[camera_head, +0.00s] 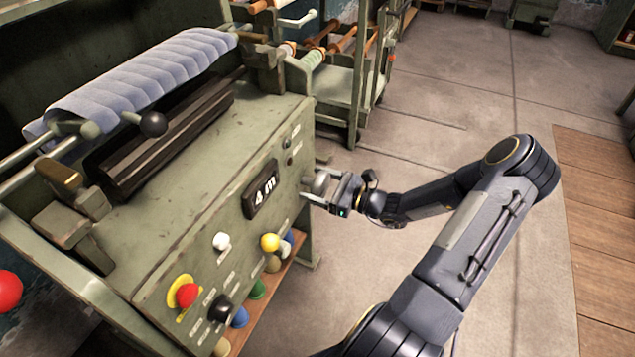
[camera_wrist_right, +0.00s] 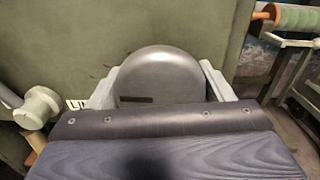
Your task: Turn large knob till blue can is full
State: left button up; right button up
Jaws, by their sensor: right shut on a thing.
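A large grey round knob (camera_wrist_right: 168,75) sits on the green machine and fills the middle of the right wrist view, between the fingers. My right gripper (camera_head: 329,187) is shut on this knob at the right end of the front panel. The gripper covers most of the knob in the head view. It also shows in the right wrist view (camera_wrist_right: 165,92), one finger on each side of the knob. I cannot make out a blue can; a blue rounded thing (camera_head: 239,318) shows partly below the panel. My left gripper is not in view.
The green machine's panel carries a display (camera_head: 262,190) reading 4 m, a red button (camera_head: 187,295), and white (camera_head: 221,241), yellow (camera_head: 270,242) and black (camera_head: 220,308) knobs. Grey quilted cloth (camera_head: 150,75) lies over its top. Open floor (camera_head: 470,110) lies to the right.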

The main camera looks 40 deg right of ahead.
jog(key=m+p, duration=0.2)
jog(key=p, duration=0.1)
jog(key=m+p, duration=0.3)
jog(key=p, duration=0.1)
jog(key=shift+r+m, duration=0.2)
jog(key=shift+m, duration=0.1)
jog(key=m+p, duration=0.3)
jog(key=m, duration=0.1)
jog(key=shift+f+m, duration=0.15)
jog(key=shift+m, duration=0.15)
jog(key=m+p, duration=0.1)
jog(key=m, duration=0.1)
jog(key=shift+m, duration=0.3)
jog(key=m+p, duration=0.1)
jog(key=m, duration=0.2)
jog(key=shift+f+m, duration=0.1)
jog(key=shift+m, duration=0.2)
jog(key=m+p, duration=0.1)
jog(key=m, duration=0.2)
jog(key=shift+d+m, duration=0.1)
jog(key=shift+m, duration=0.2)
jog(key=shift+f+m, duration=0.1)
jog(key=shift+m, duration=1.4)
jog(key=o, duration=1)
